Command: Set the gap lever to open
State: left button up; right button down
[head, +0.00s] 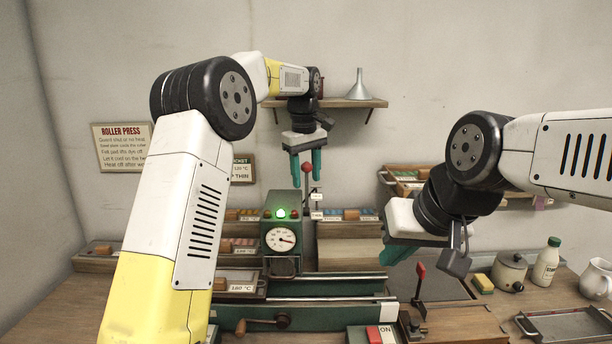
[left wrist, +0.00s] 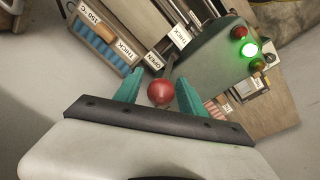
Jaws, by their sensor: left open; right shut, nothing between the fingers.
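The gap lever's red ball knob (head: 307,169) stands just right of the green press housing (head: 283,239). Small white plates (head: 317,215) sit below it. In the left wrist view the knob (left wrist: 161,93) shows between the teal fingers, with an OPEN plate (left wrist: 153,63) and a THICK plate (left wrist: 179,37) beyond it. The lever's shaft is mostly hidden there. My left gripper (head: 306,168) points down, open, with a finger on each side of the knob; I cannot tell whether either touches. My right gripper (head: 397,253) is shut and empty, at the right above the bench.
A second red-knobbed lever (head: 421,270) stands below my right gripper. A gauge (head: 281,239) and lit green lamp (head: 280,213) are on the press. Labelled strip trays (head: 240,288) flank it.

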pick_arm(q)
jog(key=r, duration=0.7)
jog(key=shift+s+a+r, duration=0.15)
jog(key=shift+s, duration=0.25)
jog(key=shift+r, duration=0.2)
jog(key=shift+s+a+r, duration=0.1)
jog(key=s+a+r+m+t+h, duration=0.1)
jog(key=s+a+m, duration=0.1)
jog(key=s+a, duration=0.45)
jog(key=s+a+r+m+t, duration=0.15)
jog(key=s+a, duration=0.25)
jog(key=s, duration=0.6)
jog(key=s+a+f+m+t, duration=0.1)
jog(key=s+a+f+m, duration=0.1)
jog(key=s+f, duration=0.4)
jog(key=s+a+f+m+t, duration=0.1)
jog(key=s+f+m, duration=0.1)
jog(key=s+f, duration=0.4)
jog(key=s, duration=0.4)
jog(key=shift+s+a+h, duration=0.35)
jog(key=shift+s+h, duration=0.05)
